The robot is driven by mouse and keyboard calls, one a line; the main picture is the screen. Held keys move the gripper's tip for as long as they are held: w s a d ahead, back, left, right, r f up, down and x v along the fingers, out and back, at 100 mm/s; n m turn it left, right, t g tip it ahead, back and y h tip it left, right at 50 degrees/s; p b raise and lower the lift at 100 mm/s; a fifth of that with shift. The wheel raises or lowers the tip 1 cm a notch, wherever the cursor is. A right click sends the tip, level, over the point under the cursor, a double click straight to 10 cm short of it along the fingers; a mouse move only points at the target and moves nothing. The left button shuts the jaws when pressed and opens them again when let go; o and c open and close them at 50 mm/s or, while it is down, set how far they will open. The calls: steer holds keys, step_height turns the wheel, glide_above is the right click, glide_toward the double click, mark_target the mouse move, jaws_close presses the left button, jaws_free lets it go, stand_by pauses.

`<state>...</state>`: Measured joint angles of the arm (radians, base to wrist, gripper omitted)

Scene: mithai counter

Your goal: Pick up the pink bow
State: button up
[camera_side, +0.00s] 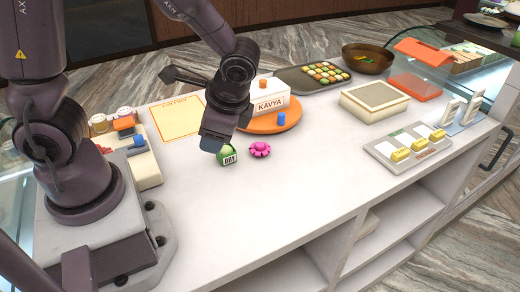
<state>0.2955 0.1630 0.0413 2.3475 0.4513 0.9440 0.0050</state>
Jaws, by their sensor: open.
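The pink bow (260,149) lies on the white counter near its front middle, in front of the orange round tray. My gripper (213,143) hangs just left of the bow, above the counter and apart from it. The gripper is open; its fingertips are partly hidden by its own body. A green and white round item marked "DRY" (227,156) sits just under and beside the gripper, left of the bow. Whether the gripper touches it I cannot tell.
An orange tray (289,122) behind the bow holds a white box marked "KAVYA" (269,97) and a blue piece (281,119). The counter's front is clear.

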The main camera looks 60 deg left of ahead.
mark_target(260, 146)
steer(key=w+a+f+m+t+y, duration=0.1)
steer(key=w+f+m+y, duration=0.1)
steer(key=f+m, duration=0.2)
steer(key=w+a+f+m+t+y, duration=0.1)
steer(key=f+m+y, duration=0.2)
steer(key=f+m, duration=0.1)
steer(key=w+a+f+m+t+y, duration=0.1)
steer(key=w+f+m+y, duration=0.1)
steer(key=f+m, duration=0.2)
steer(key=shift+w+f, duration=0.35)
steer(key=shift+f, duration=0.35)
steer(key=w+m+t, duration=0.1)
steer(key=w+f+m+t, duration=0.1)
steer(key=w, duration=0.1)
steer(key=w+m+t, duration=0.1)
steer(key=m, duration=0.1)
steer(key=shift+w+d+f+t, duration=0.2)
steer(key=shift+w+d+t, duration=0.05)
steer(key=shift+d+t, duration=0.15)
steer(key=shift+w, duration=0.35)
steer(key=shift+t, duration=0.3)
steer(key=x, duration=1.2)
steer(key=shift+w+a, duration=0.35)
steer(key=shift+r, duration=0.1)
steer(key=shift+c, duration=0.4)
steer(key=shift+d, duration=0.1)
steer(key=c, duration=0.9)
